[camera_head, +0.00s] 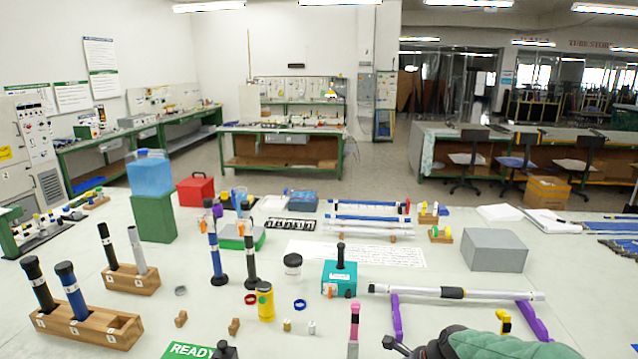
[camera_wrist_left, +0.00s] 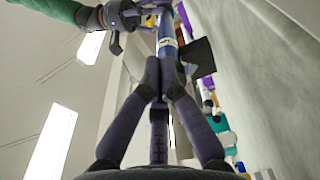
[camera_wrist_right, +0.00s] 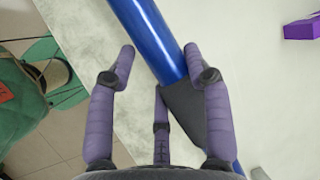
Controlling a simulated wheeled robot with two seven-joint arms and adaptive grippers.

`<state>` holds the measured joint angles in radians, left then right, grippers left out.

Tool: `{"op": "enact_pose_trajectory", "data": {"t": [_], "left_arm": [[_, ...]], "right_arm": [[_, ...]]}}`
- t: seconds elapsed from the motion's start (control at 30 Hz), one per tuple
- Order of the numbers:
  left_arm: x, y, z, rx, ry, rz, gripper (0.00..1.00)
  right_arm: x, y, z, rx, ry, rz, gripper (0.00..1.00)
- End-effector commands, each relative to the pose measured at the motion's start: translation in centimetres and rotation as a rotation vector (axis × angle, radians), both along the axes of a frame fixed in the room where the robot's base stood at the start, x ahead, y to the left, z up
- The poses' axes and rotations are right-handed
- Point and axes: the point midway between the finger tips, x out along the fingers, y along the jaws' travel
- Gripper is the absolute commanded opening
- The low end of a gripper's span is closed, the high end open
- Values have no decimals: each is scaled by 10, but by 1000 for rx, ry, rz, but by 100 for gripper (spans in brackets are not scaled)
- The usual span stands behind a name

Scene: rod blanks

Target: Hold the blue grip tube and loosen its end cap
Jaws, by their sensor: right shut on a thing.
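The blue grip tube (camera_wrist_right: 150,35) runs diagonally through the right wrist view, with a dark collar-like part (camera_wrist_right: 185,105) on it. My right gripper (camera_wrist_right: 158,50) has its fingers on either side of the tube and is shut on it. In the left wrist view, the tube (camera_wrist_left: 167,46) shows a pale band and runs away from my left gripper (camera_wrist_left: 166,65). Its fingers are close together at the tube's near end. The end cap is not clearly visible, and I cannot tell whether those fingers grip it. In the head view, my green-sleeved right arm shows at bottom right; the held tube is not visible.
Wooden racks (camera_head: 122,330) with upright tubes stand at left. A standing blue tube (camera_head: 214,255), a yellow cylinder (camera_head: 265,303) and a teal box (camera_head: 339,279) are mid-table. A long white tube (camera_head: 400,290) rests on purple supports (camera_head: 397,320) near my right arm. A grey box (camera_head: 495,250) stands behind.

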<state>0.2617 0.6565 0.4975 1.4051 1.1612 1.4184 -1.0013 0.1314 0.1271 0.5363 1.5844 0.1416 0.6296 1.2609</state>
Motion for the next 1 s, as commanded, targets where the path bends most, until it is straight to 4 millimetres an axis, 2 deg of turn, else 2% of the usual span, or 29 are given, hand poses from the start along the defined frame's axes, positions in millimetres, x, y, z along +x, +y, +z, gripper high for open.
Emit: {"op": "enact_pose_trajectory", "data": {"t": [1.0], "left_arm": [[13,0,5,3,-13,3,0]], "right_arm": [[-3,3,-2,2,7,9,16]]}}
